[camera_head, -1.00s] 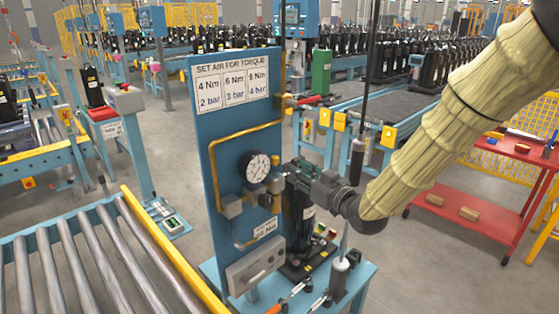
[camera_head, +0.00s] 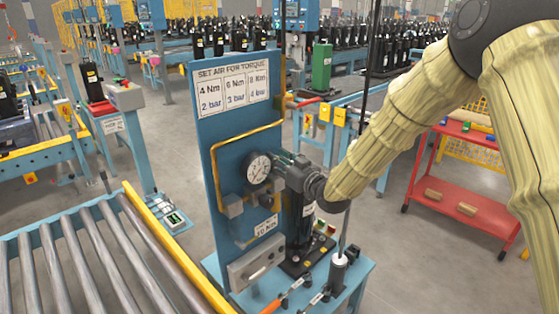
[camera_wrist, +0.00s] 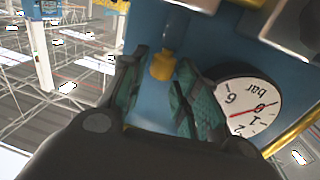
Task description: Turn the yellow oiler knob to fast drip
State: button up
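The yellow oiler knob (camera_wrist: 162,66) shows in the wrist view, under a clear glass-like part against the blue panel (camera_wrist: 140,30). My gripper (camera_wrist: 161,62) is open, with one green-padded finger on each side of the knob. A gap shows on the left of the knob; the right finger is very close, and I cannot tell if it touches. In the head view my gripper (camera_head: 283,162) is at the panel, just right of the gauge (camera_head: 258,167). The knob is hidden there. The gauge also shows right of the fingers in the wrist view (camera_wrist: 243,106).
A yellow pipe (camera_head: 216,160) runs along the panel. A black cylinder (camera_head: 300,218) stands below my gripper on the blue stand. A roller conveyor (camera_head: 90,255) is at lower left, a red cart (camera_head: 462,190) at right. Grey floor lies between them.

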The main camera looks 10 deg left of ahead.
jog(key=shift+c, duration=0.5)
grip_shut()
jog(key=shift+w+n+g+y, duration=0.1)
jog(key=shift+n+g+y, duration=0.2)
jog(key=shift+g, duration=0.1)
jog(key=shift+w+d+n+g+y+b, duration=0.1)
jog(key=shift+n+g+y+b, duration=0.1)
jog(key=shift+n+g+y, duration=0.35)
jog(key=shift+w+d+n+g+y+b, duration=0.2)
jog(key=shift+n+g, duration=0.25)
jog(key=shift+g, duration=0.3)
jog(key=shift+w+n+g+y, duration=0.15)
jog(key=shift+n+g+y, duration=0.45)
jog(key=shift+n+g, duration=0.85)
jog(key=shift+w+n+g+y, duration=0.1)
jog(key=shift+n+g+y, duration=0.6)
jog(key=shift+g, duration=1.25)
jog(key=shift+n+g, duration=0.3)
jog(key=shift+n, duration=0.05)
